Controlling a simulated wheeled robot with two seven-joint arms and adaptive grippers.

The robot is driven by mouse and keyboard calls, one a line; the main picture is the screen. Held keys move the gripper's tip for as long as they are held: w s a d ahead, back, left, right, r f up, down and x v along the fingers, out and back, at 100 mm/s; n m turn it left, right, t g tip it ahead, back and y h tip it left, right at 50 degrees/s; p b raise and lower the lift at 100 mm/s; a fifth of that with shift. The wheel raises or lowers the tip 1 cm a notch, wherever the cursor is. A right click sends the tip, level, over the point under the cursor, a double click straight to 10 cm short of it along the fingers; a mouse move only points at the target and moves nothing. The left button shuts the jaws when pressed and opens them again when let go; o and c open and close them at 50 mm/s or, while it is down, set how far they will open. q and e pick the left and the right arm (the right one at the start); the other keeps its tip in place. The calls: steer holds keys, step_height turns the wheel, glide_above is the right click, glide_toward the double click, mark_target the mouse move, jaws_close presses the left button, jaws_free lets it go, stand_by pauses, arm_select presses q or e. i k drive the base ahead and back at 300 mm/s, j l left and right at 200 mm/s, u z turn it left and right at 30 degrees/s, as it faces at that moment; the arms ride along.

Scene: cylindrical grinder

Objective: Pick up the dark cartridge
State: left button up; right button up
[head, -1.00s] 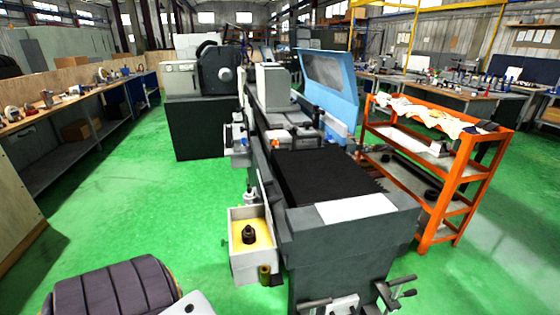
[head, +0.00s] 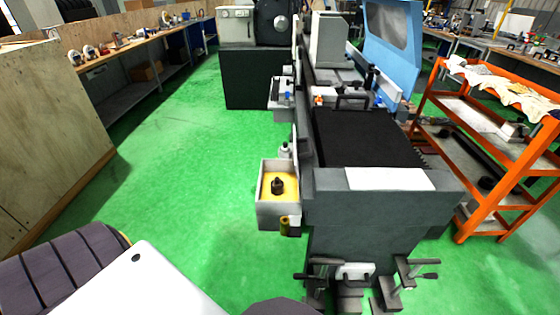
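A small dark, knob-topped piece (head: 278,186) stands upright in an open light-grey box with a yellow inside (head: 265,212). The box is fixed to the left side of the grinder (head: 385,215). This piece may be the dark cartridge; I cannot tell for sure. Neither of my grippers is in view.
A brass-coloured cylinder (head: 290,226) is on the box's front right corner. Clamp-like handles (head: 350,270) stick out at the grinder's near end. A wooden-sided bench (head: 60,110) runs along the left. The green floor (head: 180,180) between bench and grinder is clear.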

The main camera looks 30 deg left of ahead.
mark_target(276, 183)
steer(key=i+l+u, duration=0.15)
steer(key=u, duration=0.3)
steer(key=l+u, duration=0.45)
steer(key=i+l+u, duration=0.15)
steer(key=l+u, duration=0.2)
steer(key=i+l+u, duration=0.1)
steer(key=l+u, duration=0.2)
